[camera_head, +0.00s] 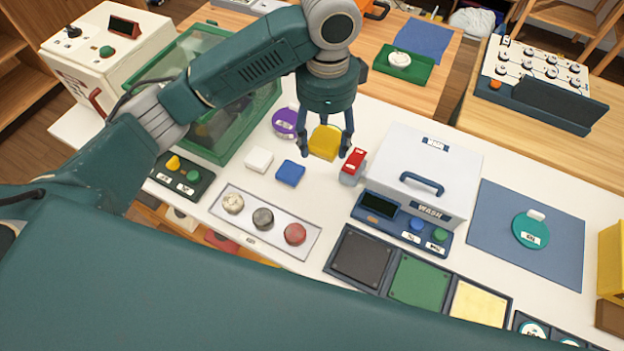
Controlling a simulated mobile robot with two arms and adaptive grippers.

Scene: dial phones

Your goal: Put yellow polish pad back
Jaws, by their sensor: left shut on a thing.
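The yellow polish pad (325,142) is a yellow block between the fingers of my left gripper (325,146). The gripper is shut on it and points down over the white table, behind the blue pad (290,172). Whether the yellow pad touches the table or hangs just above it, I cannot tell. A white pad (259,160) lies to the left of the blue pad. The two lie side by side on the table. My right gripper does not show in the head view.
A white wash box (424,165) with a blue handle and a small red-topped item (354,164) stand right of the gripper. A green-framed clear case (205,100) stands left. A tray (265,220) with three round discs lies in front. Dark, green and cream squares lie front right.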

